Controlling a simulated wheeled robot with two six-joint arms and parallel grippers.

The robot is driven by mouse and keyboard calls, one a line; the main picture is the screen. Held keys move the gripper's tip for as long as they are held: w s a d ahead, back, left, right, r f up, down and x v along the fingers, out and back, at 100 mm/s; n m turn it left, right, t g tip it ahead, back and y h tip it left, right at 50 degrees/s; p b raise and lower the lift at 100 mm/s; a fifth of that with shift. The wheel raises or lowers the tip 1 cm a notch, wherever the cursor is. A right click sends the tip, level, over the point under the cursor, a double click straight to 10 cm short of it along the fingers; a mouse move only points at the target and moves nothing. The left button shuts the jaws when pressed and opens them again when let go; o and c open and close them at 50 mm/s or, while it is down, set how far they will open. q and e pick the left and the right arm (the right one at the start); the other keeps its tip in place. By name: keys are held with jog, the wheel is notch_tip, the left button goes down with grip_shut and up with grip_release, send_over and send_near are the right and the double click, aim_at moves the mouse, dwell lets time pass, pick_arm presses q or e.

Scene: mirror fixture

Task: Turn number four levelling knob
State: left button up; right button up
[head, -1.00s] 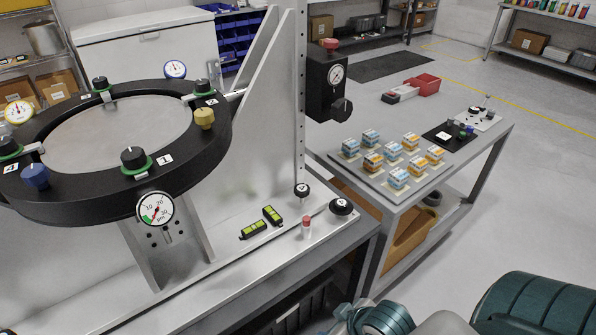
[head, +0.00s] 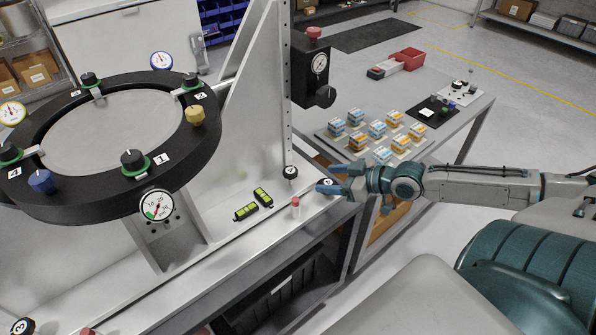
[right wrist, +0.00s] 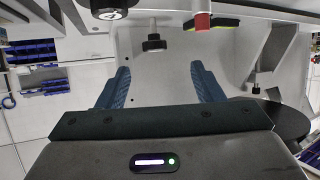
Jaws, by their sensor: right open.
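My left gripper is not in view.
Another black knob (head: 290,172), a red-topped post (head: 296,203) and green level vials (head: 254,204) stand close by. The black ring (head: 95,200) and upright bracket (head: 245,110) rise behind the plate.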

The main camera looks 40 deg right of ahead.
aim_at(293, 172)
jog(key=b+x, duration=0.1)
jog(key=x, duration=0.1)
jog(key=r+b+x, duration=0.1)
jog(key=x, duration=0.2)
jog(key=w+b+x, duration=0.1)
jog(key=b+x, duration=0.1)
jog(key=x, duration=0.1)
jog(key=shift+d+r, duration=0.1)
jog(key=shift+d, duration=0.1)
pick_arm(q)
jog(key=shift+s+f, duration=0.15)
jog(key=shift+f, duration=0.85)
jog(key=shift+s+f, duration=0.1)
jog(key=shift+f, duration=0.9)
pick_arm(e)
jog(key=shift+x, duration=1.3)
